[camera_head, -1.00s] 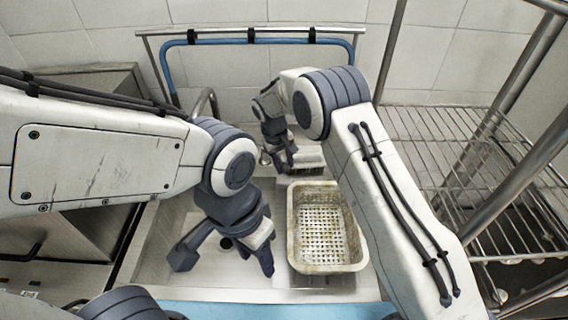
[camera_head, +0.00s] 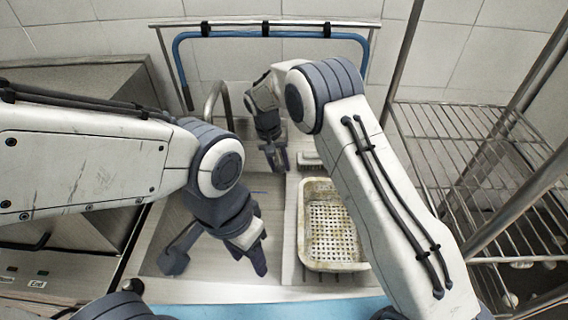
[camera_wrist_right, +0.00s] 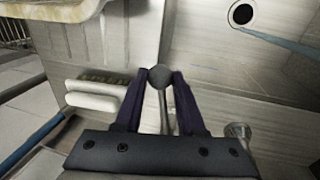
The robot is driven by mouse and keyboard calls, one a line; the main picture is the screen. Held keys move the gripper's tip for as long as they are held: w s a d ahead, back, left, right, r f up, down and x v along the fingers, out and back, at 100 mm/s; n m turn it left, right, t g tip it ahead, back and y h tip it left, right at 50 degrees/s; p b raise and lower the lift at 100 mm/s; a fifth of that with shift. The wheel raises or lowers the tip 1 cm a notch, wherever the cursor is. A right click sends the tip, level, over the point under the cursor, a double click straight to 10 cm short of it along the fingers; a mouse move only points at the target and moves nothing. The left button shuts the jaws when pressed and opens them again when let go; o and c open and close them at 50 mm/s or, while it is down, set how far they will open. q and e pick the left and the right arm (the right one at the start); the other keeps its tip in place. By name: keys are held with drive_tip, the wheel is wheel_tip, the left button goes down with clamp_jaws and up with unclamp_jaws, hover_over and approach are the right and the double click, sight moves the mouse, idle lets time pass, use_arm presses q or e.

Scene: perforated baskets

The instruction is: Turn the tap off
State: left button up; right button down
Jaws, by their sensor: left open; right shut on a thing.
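The tap's curved metal spout (camera_head: 217,98) rises behind the sink (camera_head: 185,225) in the head view. My right gripper (camera_head: 276,160) is beside it, to its right. In the right wrist view, my right gripper (camera_wrist_right: 160,82) is shut on a grey ball-ended tap lever (camera_wrist_right: 159,74), with a dark finger on each side. A thin bluish line (camera_wrist_right: 285,46), perhaps water, runs near the round drain (camera_wrist_right: 241,13). My left gripper (camera_head: 216,260) is open and empty over the front of the sink, its fingers wide apart.
A worn, perforated basket (camera_head: 311,257) sits right of the sink basin. A pale block-like item (camera_wrist_right: 97,95) lies beside the lever in the wrist view. A wire rack (camera_head: 450,150) stands at right. A blue rail (camera_head: 270,34) runs along the back wall.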

drive_tip(key=shift+a+r+m, duration=0.1)
drive_tip(key=shift+a+m, duration=1.2)
drive_tip(key=shift+w, duration=0.1)
drive_tip(key=c, duration=0.5)
unclamp_jaws()
drive_tip(key=r, duration=0.3)
drive_tip(key=a+r+b, duration=0.1)
drive_tip(key=r, duration=0.2)
drive_tip(key=a+r, duration=0.1)
drive_tip(key=r, duration=0.3)
drive_tip(key=shift+w+r+b, duration=0.1)
drive_tip(key=shift+w+b, duration=0.1)
drive_tip(key=shift+b, duration=0.1)
